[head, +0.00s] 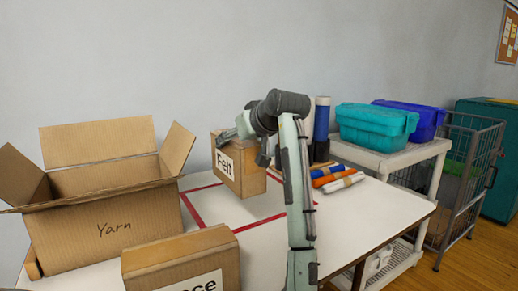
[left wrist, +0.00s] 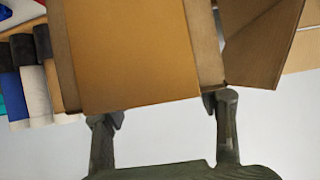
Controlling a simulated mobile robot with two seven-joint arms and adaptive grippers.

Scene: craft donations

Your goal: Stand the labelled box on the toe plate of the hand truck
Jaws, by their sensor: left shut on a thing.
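A cardboard box with a white label reading "Felt" (head: 228,168) is at the table's far side, by a red-taped outline. My left gripper (head: 246,143) reaches over its top, shut on it. In the left wrist view the Felt box (left wrist: 130,50) fills the space between the two fingers (left wrist: 165,108). I cannot tell whether its bottom touches the table. Another cardboard box (head: 180,257) with a white label, partly cut off and ending in "ce", is at the near edge. I see no hand truck or toe plate. My right gripper is out of view.
Several rolls (head: 335,178) and a dark blue cylinder (head: 321,132) are behind my arm. A cart with teal (head: 375,128) and blue bins, and a wire cage trolley (head: 470,175), stand right.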

